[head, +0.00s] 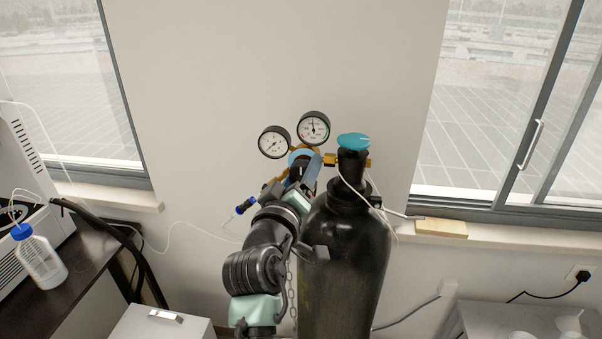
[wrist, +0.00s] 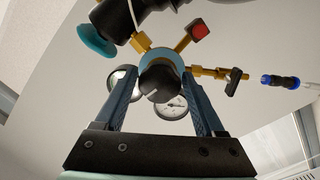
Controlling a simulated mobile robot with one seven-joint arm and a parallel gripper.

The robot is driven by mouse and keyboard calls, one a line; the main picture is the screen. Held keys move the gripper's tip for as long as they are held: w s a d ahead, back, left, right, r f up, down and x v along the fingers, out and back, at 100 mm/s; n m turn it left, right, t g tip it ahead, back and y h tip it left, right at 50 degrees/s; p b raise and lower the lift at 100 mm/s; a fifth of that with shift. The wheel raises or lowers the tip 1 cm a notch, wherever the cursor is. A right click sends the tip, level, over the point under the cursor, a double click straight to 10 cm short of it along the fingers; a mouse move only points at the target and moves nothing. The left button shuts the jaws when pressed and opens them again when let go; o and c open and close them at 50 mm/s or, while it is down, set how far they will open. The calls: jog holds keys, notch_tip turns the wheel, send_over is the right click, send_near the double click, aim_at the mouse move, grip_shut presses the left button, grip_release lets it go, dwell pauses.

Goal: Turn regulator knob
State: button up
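The regulator knob (wrist: 160,83) is black with a white mark. It sits in front of a light blue ring on the brass regulator, between the gauges. In the wrist view, my gripper (wrist: 160,92) has its two blue fingers spread on either side of the knob, with narrow gaps showing. I cannot tell how far the fingertips reach along it. In the head view, my gripper (head: 306,172) is at the regulator, and my arm hides the knob. The blue ring (head: 299,153) partly shows there. Two round gauges (head: 274,142) (head: 313,127) stand above it.
A black gas cylinder (head: 345,260) with a teal valve handwheel (head: 353,140) stands close to my arm's right. A blue-ended tube connector (head: 245,205) is to the left. A brass side valve (wrist: 233,78) and a red square part (wrist: 200,29) are near the knob. The wall is behind.

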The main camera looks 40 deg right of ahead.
jog(key=c, duration=1)
